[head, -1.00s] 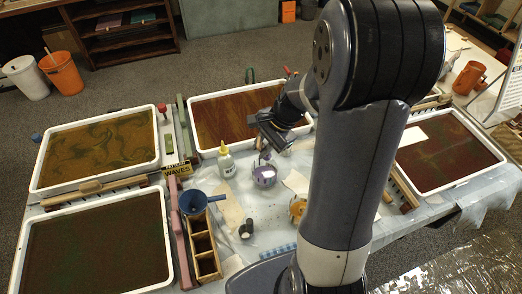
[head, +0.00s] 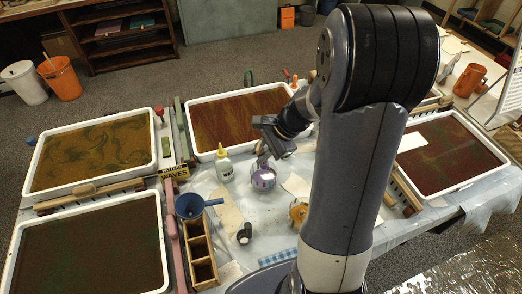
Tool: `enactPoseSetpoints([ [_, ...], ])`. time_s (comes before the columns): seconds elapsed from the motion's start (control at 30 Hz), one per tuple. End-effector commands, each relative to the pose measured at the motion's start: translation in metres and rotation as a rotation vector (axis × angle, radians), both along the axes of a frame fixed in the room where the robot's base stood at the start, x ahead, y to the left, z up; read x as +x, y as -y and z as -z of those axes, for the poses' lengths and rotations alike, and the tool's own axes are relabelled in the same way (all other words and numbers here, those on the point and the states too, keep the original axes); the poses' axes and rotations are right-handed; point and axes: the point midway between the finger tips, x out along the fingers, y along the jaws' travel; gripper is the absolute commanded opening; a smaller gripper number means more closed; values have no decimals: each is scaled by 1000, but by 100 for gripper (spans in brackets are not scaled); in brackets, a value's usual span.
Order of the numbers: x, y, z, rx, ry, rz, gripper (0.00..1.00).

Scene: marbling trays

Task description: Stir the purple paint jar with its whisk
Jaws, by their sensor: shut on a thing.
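The purple paint jar (head: 263,181) stands upright on the sheeted table, right of a white glue bottle and in front of the middle tray. My gripper (head: 263,151) is above the jar and shut on the whisk (head: 262,160). Only a short piece of the whisk shows between the fingers and the jar's mouth. Its lower end is hidden, so I cannot tell how deep it sits in the jar.
A white glue bottle (head: 225,167) stands close left of the jar. An orange-yellow jar (head: 299,213) is at front right, partly behind my arm. White-rimmed trays (head: 97,187) surround the middle.

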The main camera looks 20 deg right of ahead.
Motion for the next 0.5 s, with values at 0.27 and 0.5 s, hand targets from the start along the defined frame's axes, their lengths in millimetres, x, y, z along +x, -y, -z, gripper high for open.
enactPoseSetpoints([
  [0.27,2,1,30,0,-1,-2,0],
  [0.5,4,1,51,0,0,-5,0],
])
